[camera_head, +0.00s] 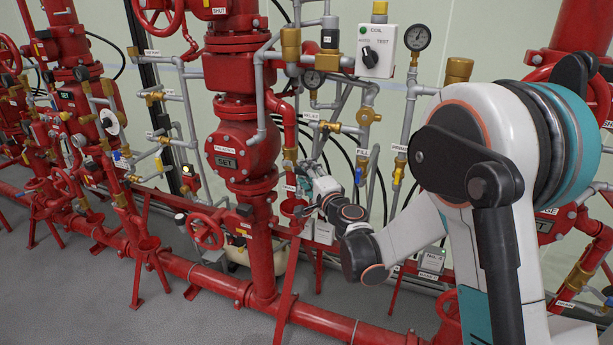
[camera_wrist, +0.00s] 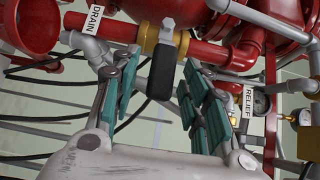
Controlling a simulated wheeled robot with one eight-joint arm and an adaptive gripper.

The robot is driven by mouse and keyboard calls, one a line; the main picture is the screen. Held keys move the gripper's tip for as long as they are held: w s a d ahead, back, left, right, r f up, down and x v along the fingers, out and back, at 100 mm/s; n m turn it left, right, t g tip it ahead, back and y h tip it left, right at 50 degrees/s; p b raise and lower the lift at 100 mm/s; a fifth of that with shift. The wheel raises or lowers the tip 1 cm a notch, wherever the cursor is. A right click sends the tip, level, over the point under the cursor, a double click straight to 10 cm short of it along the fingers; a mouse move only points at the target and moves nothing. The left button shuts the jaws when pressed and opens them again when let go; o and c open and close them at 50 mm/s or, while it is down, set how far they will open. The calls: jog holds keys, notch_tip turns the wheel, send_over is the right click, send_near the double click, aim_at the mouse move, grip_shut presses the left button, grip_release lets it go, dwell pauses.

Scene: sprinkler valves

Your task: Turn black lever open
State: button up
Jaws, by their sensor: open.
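In the wrist view, the black lever (camera_wrist: 162,76) hangs from a brass valve (camera_wrist: 152,38) on a red pipe (camera_wrist: 205,52) beside a DRAIN label (camera_wrist: 95,18). My gripper (camera_wrist: 161,82) is open, its teal-padded fingers on either side of the lever. A gap shows on both sides, so they do not appear to grip it. In the head view, my gripper (camera_head: 304,182) is small, just right of the large red riser. The black lever cannot be made out there.
A red funnel cup (camera_wrist: 32,22) is at the upper left of the wrist view. A gauge (camera_wrist: 260,104) and RELIEF label (camera_wrist: 247,100) are at the right. In the head view, a red riser (camera_head: 240,150) stands close left of my gripper, with grey pipes around.

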jog(key=shift+w+a, duration=0.2)
jog(key=shift+w, duration=0.25)
grip_shut()
